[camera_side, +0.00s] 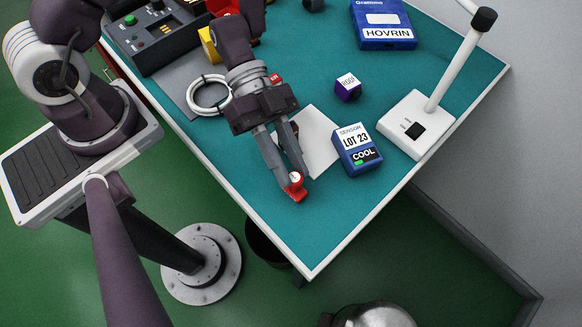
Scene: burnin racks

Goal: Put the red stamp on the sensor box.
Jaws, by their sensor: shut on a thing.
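The sensor box (363,158) is blue, with a white label reading "LOT 23" and "COOL" and a green patch. It lies on the teal table, right of my gripper. My gripper (294,180) points down toward the front part of the table and is shut on a small red thing with a round white face, which I take as the red stamp (297,193). The fingers partly hide the stamp. It is apart from the box, to its lower left; I cannot tell whether it touches the table.
A white sheet (318,139) lies between my gripper and the box. A purple cube (348,88) and a white lamp base (416,125) stand near the box. A blue HOVRIN box (384,22), a white cable coil (208,95) and a control panel (158,32) lie farther back. The front corner is clear.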

